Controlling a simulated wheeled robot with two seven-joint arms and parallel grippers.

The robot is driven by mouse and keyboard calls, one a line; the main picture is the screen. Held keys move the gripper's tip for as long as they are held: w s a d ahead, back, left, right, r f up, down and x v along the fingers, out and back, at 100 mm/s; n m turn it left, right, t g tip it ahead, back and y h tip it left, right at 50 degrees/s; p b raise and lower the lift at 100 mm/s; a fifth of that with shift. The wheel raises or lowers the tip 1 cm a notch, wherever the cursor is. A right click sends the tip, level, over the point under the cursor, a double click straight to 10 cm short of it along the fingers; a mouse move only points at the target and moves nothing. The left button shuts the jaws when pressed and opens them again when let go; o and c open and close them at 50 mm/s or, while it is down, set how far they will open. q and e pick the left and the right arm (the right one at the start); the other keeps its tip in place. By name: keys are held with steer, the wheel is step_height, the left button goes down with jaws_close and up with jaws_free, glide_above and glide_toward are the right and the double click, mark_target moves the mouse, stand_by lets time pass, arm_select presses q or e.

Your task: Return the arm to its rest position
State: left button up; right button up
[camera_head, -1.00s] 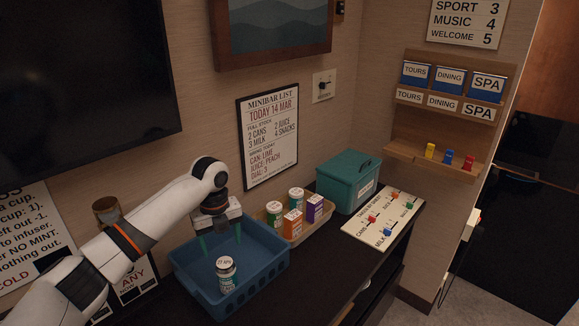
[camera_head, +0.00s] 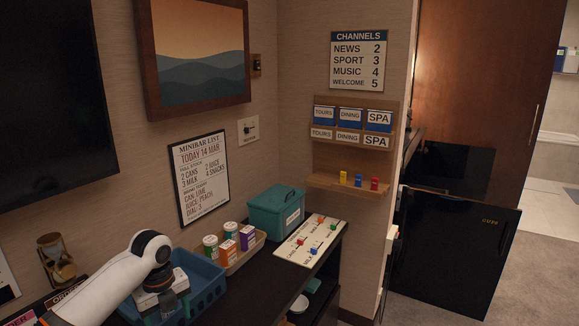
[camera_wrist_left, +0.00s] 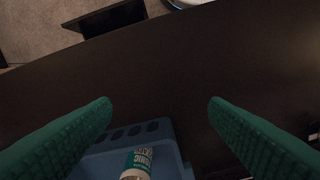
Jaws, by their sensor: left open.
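My left arm comes in from the lower left in the head view, its hand over the left part of the blue basket (camera_head: 208,288); the fingers are hidden there. In the left wrist view my left gripper (camera_wrist_left: 160,110) is open, with two green fingers wide apart and nothing between them. A white and teal labelled can (camera_wrist_left: 138,163) lies or stands in the blue basket at the bottom of that view, below the fingers and apart from them. My right gripper is in neither view.
A tan tray (camera_head: 243,263) with several small cans and boxes stands behind the basket. A teal box (camera_head: 275,212) and a white board with coloured pegs (camera_head: 297,253) are farther right. An hourglass (camera_head: 56,262) stands at left. A black cabinet door (camera_head: 450,255) is at right.

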arm_select(q)
steer(key=s+d+f+n+t+h, duration=0.1)
steer(key=s+d+f+n+h, duration=0.1)
steer(key=s+d+f+n, duration=0.85)
steer(key=s+a+f+n+t+y, duration=0.1)
steer(key=s+a+n, duration=0.1)
steer(key=s+n, duration=0.7)
steer(key=s+a+n+t+y, duration=0.15)
steer(key=s+n, duration=0.35)
steer(key=s, duration=0.8)
step_height(320, 180, down, 25)
steer(key=g, duration=0.2)
steer(key=s+a+f, duration=0.2)
steer(key=s+f, duration=0.6)
steer(key=s+a+f, duration=0.1)
steer(key=s+f, duration=0.8)
steer(key=shift+s+a+f+g, duration=0.15)
steer(key=shift+s+a+g, duration=0.15)
steer(key=shift+a+g, duration=0.1)
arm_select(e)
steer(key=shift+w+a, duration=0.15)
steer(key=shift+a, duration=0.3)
